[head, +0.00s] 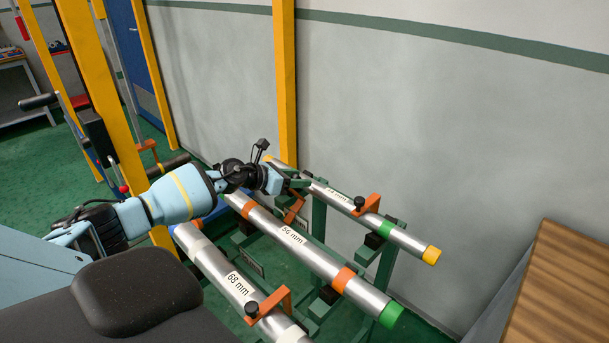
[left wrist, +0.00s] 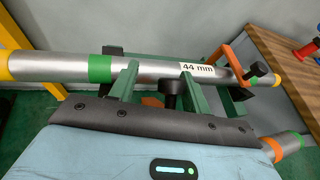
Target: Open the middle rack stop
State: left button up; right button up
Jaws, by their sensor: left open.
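Three steel pipes lie on a green rack (head: 318,217). The middle pipe (head: 315,255) is labelled 56 mm and has orange bands and a green end. The orange middle stop (head: 293,211) stands beside it, partly hidden by my left gripper (head: 297,183). I cannot tell how far it is turned. In the left wrist view, a black knob (left wrist: 172,94) with some orange behind it shows between the two green fingers of my left gripper (left wrist: 160,78). The fingers are apart and do not appear closed on the knob. My right gripper is out of view.
The 44 mm pipe (head: 405,240) lies behind, with an orange stop (head: 370,203) on it; the 68 mm pipe (head: 217,268) lies in front, with its own stop (head: 268,306). A yellow post (head: 285,80) and the wall stand behind. A wooden table (head: 560,290) is at right.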

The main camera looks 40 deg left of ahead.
pick_arm(q)
jog(key=s+a+r+p, duration=0.4)
jog(key=s+r, duration=0.4)
jog(key=s, duration=0.1)
jog(key=shift+a+r, duration=0.15)
jog(key=shift+r, duration=0.05)
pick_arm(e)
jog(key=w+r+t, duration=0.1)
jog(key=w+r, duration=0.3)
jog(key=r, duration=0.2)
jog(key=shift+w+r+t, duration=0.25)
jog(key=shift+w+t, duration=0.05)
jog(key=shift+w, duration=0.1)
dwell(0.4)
pick_arm(q)
jog(key=shift+f, duration=0.15)
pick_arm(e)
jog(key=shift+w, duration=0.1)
